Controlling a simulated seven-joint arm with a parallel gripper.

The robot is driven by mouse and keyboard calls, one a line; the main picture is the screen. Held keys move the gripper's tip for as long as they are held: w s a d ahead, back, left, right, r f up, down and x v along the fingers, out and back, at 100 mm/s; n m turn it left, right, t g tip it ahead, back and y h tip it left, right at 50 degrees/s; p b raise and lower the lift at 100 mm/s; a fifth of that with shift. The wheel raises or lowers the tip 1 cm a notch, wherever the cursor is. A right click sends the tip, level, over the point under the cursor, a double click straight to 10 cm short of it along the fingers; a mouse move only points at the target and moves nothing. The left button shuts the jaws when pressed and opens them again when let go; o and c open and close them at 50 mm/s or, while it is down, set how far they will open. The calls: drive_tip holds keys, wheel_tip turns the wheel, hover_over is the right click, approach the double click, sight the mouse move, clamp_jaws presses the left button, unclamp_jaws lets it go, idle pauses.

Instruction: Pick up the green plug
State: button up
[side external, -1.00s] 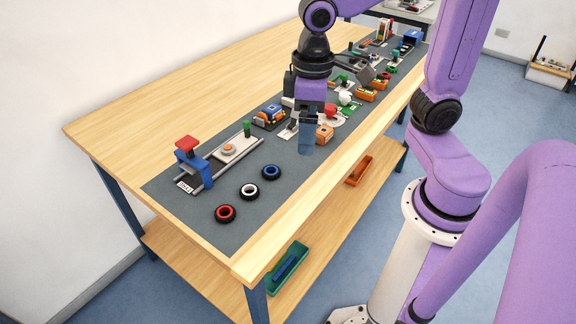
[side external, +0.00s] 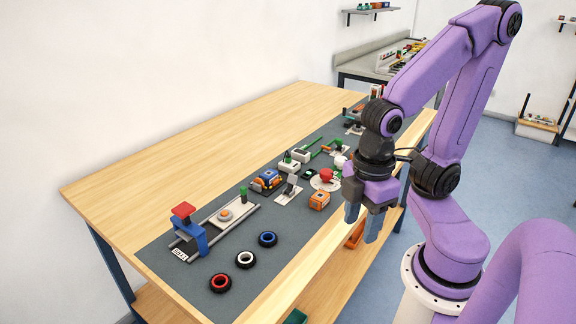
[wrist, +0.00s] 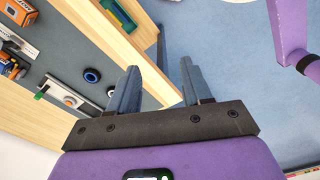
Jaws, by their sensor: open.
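A small upright green peg (side external: 243,194) stands at the far end of the gantry crane's rails. Another small green piece (side external: 288,159) sits on a white block farther along the mat. I cannot tell for certain which is the green plug. A green piece beside the rails also shows small in the wrist view (wrist: 40,95). My gripper (side external: 362,222) is open and empty, fingers pointing down, above the table's front edge and apart from both green pieces. In the wrist view its two fingers (wrist: 160,68) are spread, with the table edge and blue floor beyond.
The blue gantry crane with a red top (side external: 188,228) stands at the mat's near left. Red, white and blue-centred tyres (side external: 245,259) lie before it. An orange block (side external: 319,200) and a red knob on a white disc (side external: 326,175) are left of my gripper. The bare wood behind is clear.

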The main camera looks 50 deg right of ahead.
drive_tip(key=w+d+r+n+t+h, duration=0.1)
drive_tip(key=w+r, duration=0.1)
drive_tip(key=w, duration=1)
drive_tip(key=w+d+r+n+h, duration=0.1)
drive_tip(key=w+n, duration=0.1)
drive_tip(key=w, duration=1)
drive_tip(key=n+g+h, duration=0.1)
drive_tip(key=n+h, duration=0.1)
drive_tip(key=h, duration=0.1)
hover_over(287, 156)
drive_tip(key=a, duration=0.2)
wheel_tip(287, 156, down, 13)
drive_tip(key=shift+x, duration=2.55)
clamp_jaws()
